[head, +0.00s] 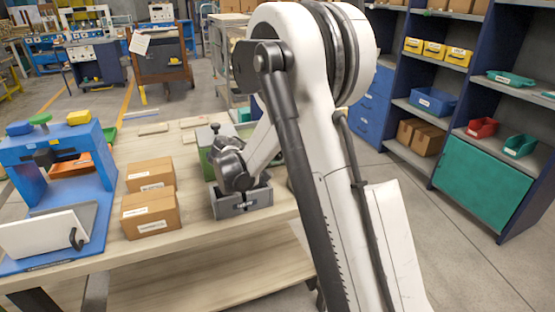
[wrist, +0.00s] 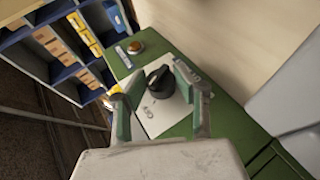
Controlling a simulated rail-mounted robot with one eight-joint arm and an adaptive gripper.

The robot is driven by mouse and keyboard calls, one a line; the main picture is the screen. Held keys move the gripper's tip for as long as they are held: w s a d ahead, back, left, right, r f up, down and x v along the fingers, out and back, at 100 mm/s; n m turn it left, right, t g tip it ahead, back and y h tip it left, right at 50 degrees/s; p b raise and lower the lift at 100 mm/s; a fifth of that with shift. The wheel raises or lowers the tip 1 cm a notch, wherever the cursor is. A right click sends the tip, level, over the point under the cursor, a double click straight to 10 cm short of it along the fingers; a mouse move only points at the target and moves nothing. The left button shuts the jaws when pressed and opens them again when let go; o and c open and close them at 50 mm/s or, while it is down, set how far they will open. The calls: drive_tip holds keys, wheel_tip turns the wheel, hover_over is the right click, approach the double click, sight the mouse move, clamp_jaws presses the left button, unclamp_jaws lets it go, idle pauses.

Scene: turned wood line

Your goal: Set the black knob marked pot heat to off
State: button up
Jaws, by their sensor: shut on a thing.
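The black knob (wrist: 158,79) sits on a white plate (wrist: 163,112) on top of a green box (wrist: 228,122) in the wrist view. Small dark lettering shows on the plate below the knob and beside the right finger, too small to read surely. My gripper (wrist: 153,84) has one green-grey finger on each side of the knob and is shut on it. The knob's pointer direction is not clear. In the head view the green box (head: 205,140) stands on the bench, and my arm hides much of it and the gripper.
An amber round button (wrist: 135,47) is on the green box near the knob. An open grey bin (head: 240,208) stands in front of the box. Cardboard boxes (head: 150,212) and a blue press (head: 60,165) are to the left on the wooden bench (head: 185,245). Shelving is at right.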

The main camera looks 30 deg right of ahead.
idle(0.4)
drive_tip(key=o, duration=1.1)
drive_tip(key=shift+a, duration=0.1)
drive_tip(key=v, duration=1.2)
drive_tip(key=shift+r, duration=0.1)
drive_tip(key=s+a+r+y+p, duration=0.1)
drive_tip(key=s+r+y, duration=0.2)
drive_tip(key=s, duration=0.5)
drive_tip(key=s+a+r+y+p, duration=0.1)
drive_tip(key=s+r+y, duration=0.25)
drive_tip(key=s, duration=0.45)
drive_tip(key=s+a+t+y, duration=0.1)
drive_tip(key=s+a+y, duration=0.1)
drive_tip(key=s, duration=0.3)
drive_tip(key=s+a+m+t+y+p, duration=0.1)
drive_tip(key=s+a, duration=0.2)
drive_tip(key=s, duration=0.3)
drive_tip(key=s+a+t+y+p, duration=0.1)
drive_tip(key=s+a+y, duration=0.1)
drive_tip(key=s, duration=0.3)
drive_tip(key=shift+s+a+r+y, duration=0.25)
drive_tip(key=shift+a+y, duration=0.1)
drive_tip(key=shift+a, duration=0.05)
